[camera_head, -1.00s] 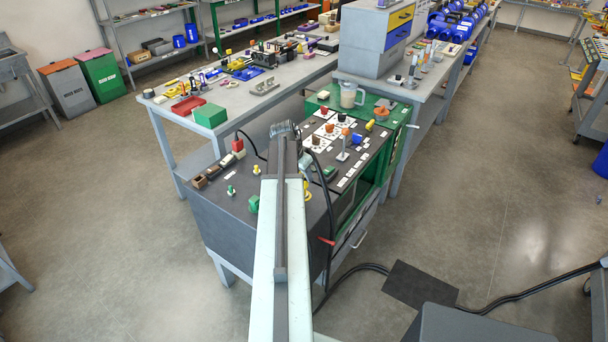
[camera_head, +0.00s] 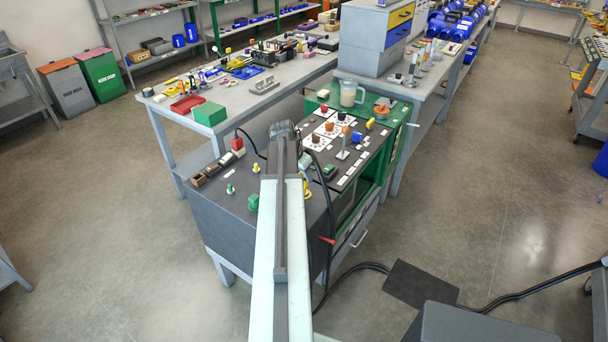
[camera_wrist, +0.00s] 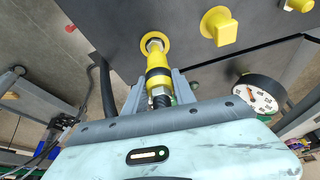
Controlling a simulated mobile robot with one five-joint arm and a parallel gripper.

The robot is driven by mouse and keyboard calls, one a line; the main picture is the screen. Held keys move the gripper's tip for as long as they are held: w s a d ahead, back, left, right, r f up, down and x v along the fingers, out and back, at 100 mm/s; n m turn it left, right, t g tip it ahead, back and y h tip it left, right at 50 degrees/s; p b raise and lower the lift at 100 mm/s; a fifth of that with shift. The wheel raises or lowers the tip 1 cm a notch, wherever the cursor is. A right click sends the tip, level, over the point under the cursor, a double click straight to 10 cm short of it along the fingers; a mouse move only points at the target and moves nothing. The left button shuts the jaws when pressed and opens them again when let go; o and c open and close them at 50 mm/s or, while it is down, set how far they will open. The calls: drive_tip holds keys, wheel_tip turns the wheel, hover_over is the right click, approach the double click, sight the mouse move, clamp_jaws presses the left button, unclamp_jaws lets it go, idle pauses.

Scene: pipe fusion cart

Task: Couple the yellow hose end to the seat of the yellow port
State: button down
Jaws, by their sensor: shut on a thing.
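The yellow hose end (camera_wrist: 158,68) is a ribbed yellow sleeve with a dark hose behind it, seen in the wrist view. My gripper (camera_wrist: 158,88) is shut on it, one grey finger on each side. The yellow port (camera_wrist: 166,39) is a yellow ring on the dark panel, straight ahead of the hose end. The metal tip of the hose end overlaps the ring's opening; I cannot tell whether it is seated. In the head view my arm hides the gripper and most of the hose end.
A yellow square-headed fitting (camera_wrist: 221,30) and a round dial gauge (camera_wrist: 262,95) sit right of the port in the wrist view. The cart (camera_head: 228,235) carries several knobs and blocks on top. A black hose (camera_head: 366,266) runs along its right side to the floor.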

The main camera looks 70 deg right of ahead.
drive_tip(key=shift+f+b, duration=1.55)
drive_tip(key=shift+f, duration=0.1)
drive_tip(key=c, duration=0.9)
unclamp_jaws()
drive_tip(key=shift+c, duration=0.2)
drive_tip(key=s+p+v, duration=0.1)
drive_tip(key=p+v, duration=0.6)
drive_tip(key=shift+w+r, duration=0.45)
drive_tip(key=shift+w+a, duration=0.1)
